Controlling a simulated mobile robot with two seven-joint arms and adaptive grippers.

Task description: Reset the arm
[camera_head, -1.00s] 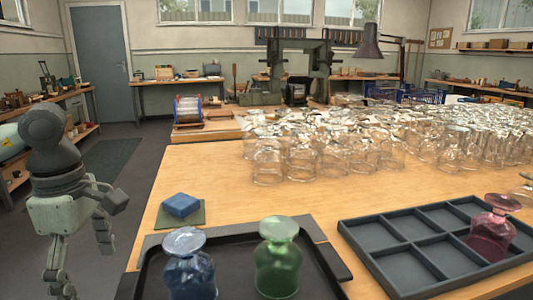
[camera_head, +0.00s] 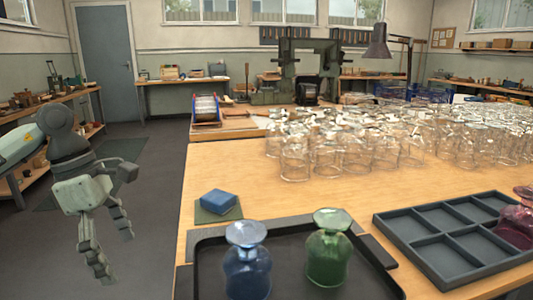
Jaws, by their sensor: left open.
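My left gripper (camera_head: 116,257) hangs open and empty at the left, over the floor beside the table's left edge. Its two fingers point down and are apart. My right gripper is not in view. A blue glass (camera_head: 247,268) and a green glass (camera_head: 328,255) stand upside down, bases up, in the black tray (camera_head: 215,243) at the front of the table. A pink glass (camera_head: 515,222) stands in the grey divided tray (camera_head: 412,237) at the right, cut by the picture's edge. My left gripper touches none of these.
A blue sponge (camera_head: 218,200) lies on a green pad (camera_head: 216,215) near the table's left edge. Many clear glasses (camera_head: 370,150) crowd the far part of the wooden table (camera_head: 290,200). A wire spool (camera_head: 205,109) stands behind. The floor (camera_head: 150,200) left of the table is free.

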